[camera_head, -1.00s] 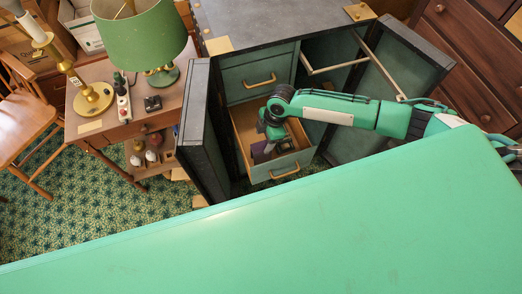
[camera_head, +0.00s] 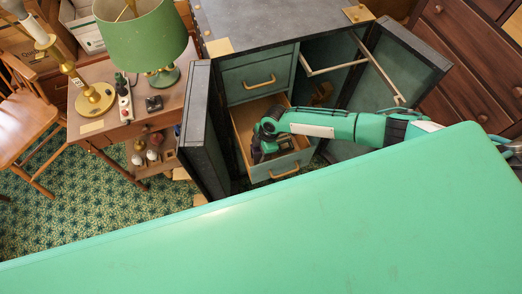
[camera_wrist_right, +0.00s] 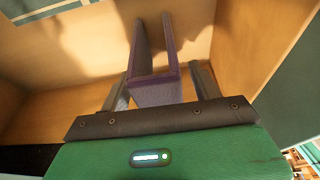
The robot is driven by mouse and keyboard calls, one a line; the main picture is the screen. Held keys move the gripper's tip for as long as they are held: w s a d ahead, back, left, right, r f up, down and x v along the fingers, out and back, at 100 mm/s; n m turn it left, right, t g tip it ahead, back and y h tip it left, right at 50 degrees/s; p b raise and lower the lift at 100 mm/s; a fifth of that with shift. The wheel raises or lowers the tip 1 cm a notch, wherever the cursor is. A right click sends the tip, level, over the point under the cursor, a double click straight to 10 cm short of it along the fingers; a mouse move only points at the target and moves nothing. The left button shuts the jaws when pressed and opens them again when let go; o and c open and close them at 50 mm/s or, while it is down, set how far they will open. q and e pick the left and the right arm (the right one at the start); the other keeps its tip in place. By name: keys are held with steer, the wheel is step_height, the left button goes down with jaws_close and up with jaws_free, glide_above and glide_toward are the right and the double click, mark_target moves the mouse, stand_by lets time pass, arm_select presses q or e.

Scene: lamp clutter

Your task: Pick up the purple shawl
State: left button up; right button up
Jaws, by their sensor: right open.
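The purple shawl (camera_wrist_right: 157,92) lies folded in the open wooden drawer, as the right wrist view shows. Its front face is near my gripper and two narrow strips stretch away toward the drawer wall. My right gripper (camera_wrist_right: 161,84) is open, with one grey finger on each side of the shawl. I cannot tell whether the fingers touch it. In the head view my right gripper (camera_head: 263,148) is down inside the drawer (camera_head: 243,121), and my arm hides most of the shawl. My left gripper is not in view.
The grey trunk (camera_head: 280,22) stands with its doors open around the drawer; the left door (camera_head: 203,130) is close by. A side table (camera_head: 100,72) holds a green lamp (camera_head: 145,38) and a brass candlestick lamp (camera_head: 92,98). A large green surface (camera_head: 270,225) fills the foreground.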

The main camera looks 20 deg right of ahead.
steer(key=c, duration=1.1)
